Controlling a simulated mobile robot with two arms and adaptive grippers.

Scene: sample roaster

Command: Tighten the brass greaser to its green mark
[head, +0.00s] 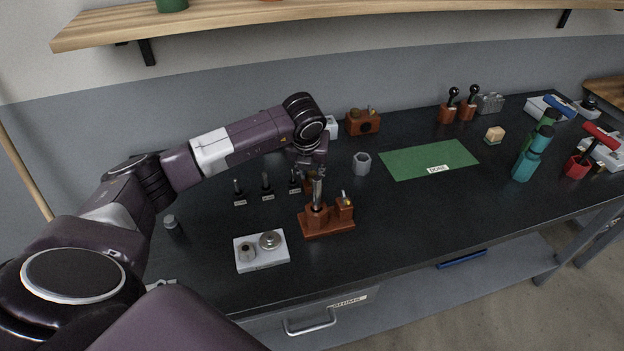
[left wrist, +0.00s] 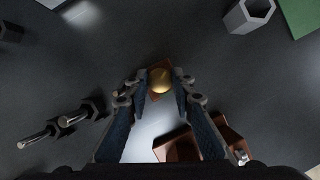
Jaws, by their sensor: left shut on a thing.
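The brass greaser (left wrist: 158,80) shows in the left wrist view as a round gold cap over a small reddish-brown base. My left gripper (left wrist: 159,87) is shut on it, one finger on each side of the cap. In the head view my left gripper (head: 314,178) points down over the bench, and the cap is hidden behind its fingers. A bit of brown block shows beside them. I cannot make out the green mark in either view. My right gripper is not in view.
A reddish-brown wooden stand (head: 328,225) is close in front of the gripper. Labelled dark posts (head: 266,185) stand to the left. A white tray (head: 262,262) with metal parts lies nearer. A grey hexagonal cup (head: 362,163) and green mat (head: 430,158) are right.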

